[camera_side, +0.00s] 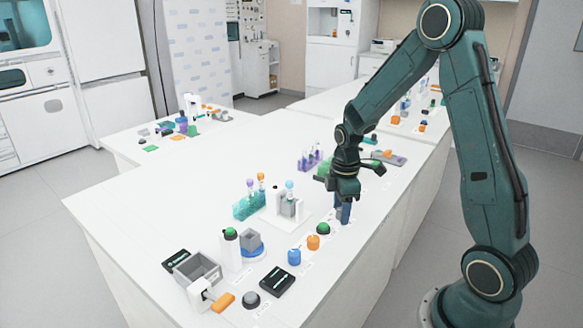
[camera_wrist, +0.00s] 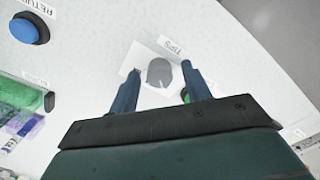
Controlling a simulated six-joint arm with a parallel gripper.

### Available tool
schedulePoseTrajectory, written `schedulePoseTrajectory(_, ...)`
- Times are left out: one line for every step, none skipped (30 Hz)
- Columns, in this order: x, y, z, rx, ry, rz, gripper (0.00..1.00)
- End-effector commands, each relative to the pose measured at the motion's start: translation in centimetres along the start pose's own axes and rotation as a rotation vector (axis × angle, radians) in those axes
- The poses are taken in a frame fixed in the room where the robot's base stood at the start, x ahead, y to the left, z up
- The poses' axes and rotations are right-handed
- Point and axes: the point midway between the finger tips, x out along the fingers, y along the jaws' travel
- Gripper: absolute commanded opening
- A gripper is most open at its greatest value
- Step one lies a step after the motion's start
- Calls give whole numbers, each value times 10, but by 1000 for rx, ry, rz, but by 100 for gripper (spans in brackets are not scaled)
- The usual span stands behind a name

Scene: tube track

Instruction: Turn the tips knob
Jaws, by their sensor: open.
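The tips knob (camera_wrist: 159,73) is a grey, rounded knob on a white square plate, beside a printed TIPS label (camera_wrist: 171,46) in the wrist view. My gripper (camera_wrist: 160,80) is open, with one blue finger on either side of the knob. The knob looks to lie between the fingertips; I cannot tell whether either finger touches it. In the side view my gripper (camera_side: 343,217) points down, low over the white bench, and the knob is hidden there.
A tube holder (camera_side: 289,207) and a teal rack (camera_side: 249,206) stand to the left. The wrist view shows a blue RETURN button (camera_wrist: 29,28).

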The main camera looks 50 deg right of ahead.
Motion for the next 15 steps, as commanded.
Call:
schedulePoseTrajectory(1,0,0,0,0,0,48)
schedulePoseTrajectory(1,0,0,0,0,0,48)
schedulePoseTrajectory(1,0,0,0,0,0,48)
schedulePoseTrajectory(1,0,0,0,0,0,48)
schedulePoseTrajectory(1,0,0,0,0,0,48)
schedulePoseTrajectory(1,0,0,0,0,0,48)
schedulePoseTrajectory(1,0,0,0,0,0,48)
schedulePoseTrajectory(1,0,0,0,0,0,44)
schedulePoseTrajectory(1,0,0,0,0,0,36)
schedulePoseTrajectory(1,0,0,0,0,0,30)
schedulePoseTrajectory(1,0,0,0,0,0,25)
schedulePoseTrajectory(1,0,0,0,0,0,17)
schedulePoseTrajectory(0,0,0,0,0,0,11)
schedulePoseTrajectory(0,0,0,0,0,0,5)
schedulePoseTrajectory(0,0,0,0,0,0,3)
